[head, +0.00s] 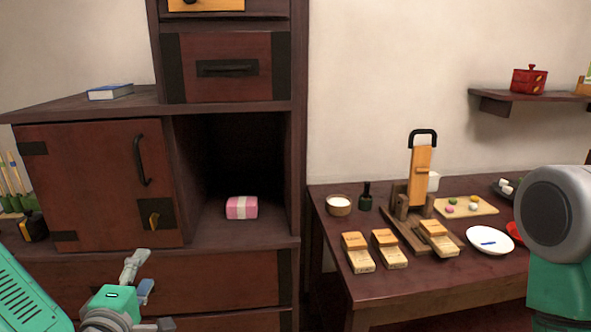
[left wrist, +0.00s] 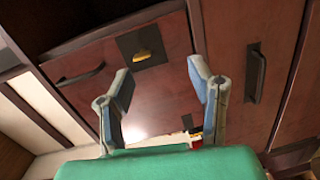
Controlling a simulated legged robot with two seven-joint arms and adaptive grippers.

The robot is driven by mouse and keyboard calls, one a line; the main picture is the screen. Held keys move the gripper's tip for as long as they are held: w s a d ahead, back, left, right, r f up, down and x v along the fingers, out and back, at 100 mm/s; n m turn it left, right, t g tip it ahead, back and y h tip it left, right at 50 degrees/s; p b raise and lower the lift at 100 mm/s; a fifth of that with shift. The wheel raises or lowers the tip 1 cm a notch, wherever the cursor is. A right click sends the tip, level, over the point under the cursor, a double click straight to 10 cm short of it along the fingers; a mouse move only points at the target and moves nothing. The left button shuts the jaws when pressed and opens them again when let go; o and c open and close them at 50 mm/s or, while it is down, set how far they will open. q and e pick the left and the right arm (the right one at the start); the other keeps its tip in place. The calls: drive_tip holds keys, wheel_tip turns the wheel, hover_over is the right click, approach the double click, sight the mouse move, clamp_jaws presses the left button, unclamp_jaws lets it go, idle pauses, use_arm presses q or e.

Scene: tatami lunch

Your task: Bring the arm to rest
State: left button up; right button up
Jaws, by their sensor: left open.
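My left gripper (head: 150,292) is at the lower left of the head view, in front of the dark red wooden cabinet (head: 85,185). Its fingers are spread with nothing between them. In the left wrist view the open fingers of the left gripper (left wrist: 160,75) stand apart before the tilted cabinet front (left wrist: 160,105), touching nothing that I can see. Part of my right arm (head: 560,225) shows at the right edge of the head view. Its gripper is out of view.
A pink wrapped box (head: 241,207) sits in the cabinet's open compartment. A blue book (head: 110,91) lies on the cabinet top. The table (head: 400,295) at right holds wooden boxes (head: 357,252), a white plate (head: 490,240) and a bowl (head: 339,205). A red pot (head: 529,79) stands on a wall shelf.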

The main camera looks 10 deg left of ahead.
use_arm(q)
drive_tip(key=s+d+f+m+g+h, duration=0.2)
drive_tip(key=s+d+f+m+g, duration=0.15)
drive_tip(key=f, duration=0.25)
drive_tip(key=s+d+f+m+g+h, duration=0.1)
drive_tip(key=s+d+f+m+g, duration=0.1)
drive_tip(key=s+f+m, duration=0.4)
drive_tip(key=s+d+f+m+g+h, duration=0.2)
drive_tip(key=d+f+m+g, duration=0.1)
drive_tip(key=f, duration=0.4)
drive_tip(key=s+a+f+m+g+y, duration=0.1)
drive_tip(key=s+f+m+g, duration=0.2)
drive_tip(key=s, duration=0.5)
drive_tip(key=s+a+f+m+g+y, duration=0.1)
drive_tip(key=s+a+f+m+g, duration=0.1)
drive_tip(key=s+f+m+g, duration=0.2)
drive_tip(key=s, duration=0.3)
drive_tip(key=shift+s+a+f+g, duration=0.3)
drive_tip(key=shift+s+g, duration=0.05)
